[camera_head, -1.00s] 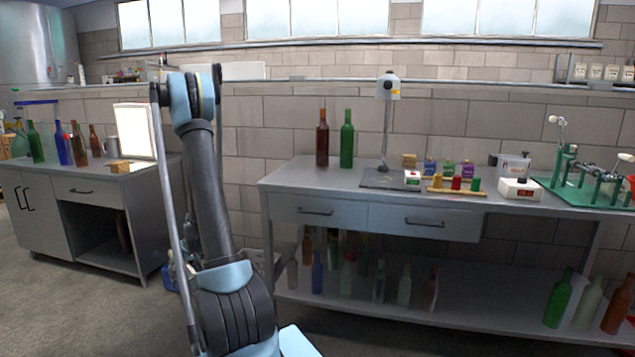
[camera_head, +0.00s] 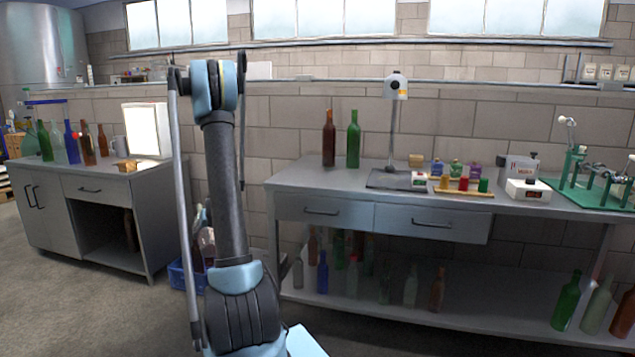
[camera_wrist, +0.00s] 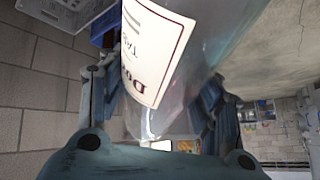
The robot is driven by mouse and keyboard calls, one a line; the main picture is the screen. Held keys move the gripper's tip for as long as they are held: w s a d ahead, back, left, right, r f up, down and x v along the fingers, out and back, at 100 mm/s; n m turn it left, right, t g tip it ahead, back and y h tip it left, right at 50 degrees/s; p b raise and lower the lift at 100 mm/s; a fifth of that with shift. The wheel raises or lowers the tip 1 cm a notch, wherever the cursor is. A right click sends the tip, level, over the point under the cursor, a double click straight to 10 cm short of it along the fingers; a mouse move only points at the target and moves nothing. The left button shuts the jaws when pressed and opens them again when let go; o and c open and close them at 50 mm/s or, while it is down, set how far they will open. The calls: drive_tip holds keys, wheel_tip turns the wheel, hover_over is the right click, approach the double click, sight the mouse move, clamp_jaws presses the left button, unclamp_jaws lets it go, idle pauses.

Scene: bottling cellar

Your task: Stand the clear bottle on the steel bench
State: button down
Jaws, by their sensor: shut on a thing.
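My gripper (camera_wrist: 152,112) is shut on a clear glass bottle (camera_wrist: 188,72) in the wrist view. The bottle has a white label with dark red lettering and border. In the head view my arm stands upright in front, and neither gripper nor held bottle can be made out. The long grey metal bench (camera_head: 335,187), which looks like the steel bench, stands right of my arm with drawers and a lower shelf.
A brown bottle (camera_head: 329,138) and a green bottle (camera_head: 353,139) stand at the bench's back left, beside a lamp (camera_head: 394,90). A second bench (camera_head: 100,190) stands left. A blue crate (camera_head: 180,277) sits between.

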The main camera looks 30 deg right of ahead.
drive_tip(key=w+d+r+m+t+h, duration=0.2)
drive_tip(key=d+r+t+h, duration=0.25)
drive_tip(key=d+r, duration=0.85)
drive_tip(key=w+d+r+m+t+h, duration=0.25)
drive_tip(key=d+r+t+h, duration=0.2)
drive_tip(key=d+r, duration=0.85)
drive_tip(key=s+d+r+m+g+h, duration=0.1)
drive_tip(key=s+d+r+m+h, duration=0.2)
drive_tip(key=s+d+r+h, duration=0.8)
drive_tip(key=s+d+f+y, duration=0.2)
drive_tip(key=d+f, duration=0.1)
drive_tip(key=f, duration=0.4)
drive_tip(key=shift+s+d+f+y, duration=0.25)
drive_tip(key=shift+s+f+y, duration=0.05)
drive_tip(key=shift+s, duration=0.1)
drive_tip(key=shift+f, duration=0.1)
drive_tip(key=c, duration=0.5)
unclamp_jaws()
